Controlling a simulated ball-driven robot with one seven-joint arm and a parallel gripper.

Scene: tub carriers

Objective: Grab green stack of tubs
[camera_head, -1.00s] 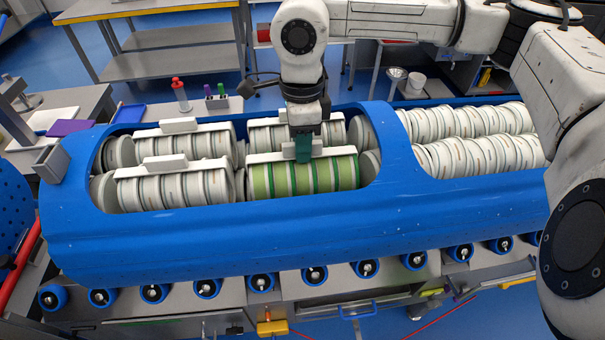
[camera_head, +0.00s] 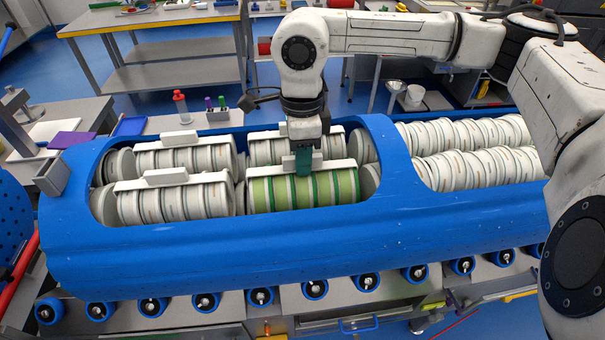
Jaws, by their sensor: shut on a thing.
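The green stack of tubs (camera_head: 318,190) lies on its side in the front row of the blue drum's left opening, under a white carrier bar (camera_head: 333,168). My gripper (camera_head: 303,163) comes down from above and is shut on the carrier's handle, which its green fingers mostly hide. The stack still sits among its neighbours, and I cannot tell whether it is lifted at all.
A white stack with its own carrier (camera_head: 174,198) lies just left of the green one. More white stacks (camera_head: 185,153) fill the back row. The blue drum (camera_head: 290,240) has a raised rim around the opening. White tubs (camera_head: 455,138) fill the right opening.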

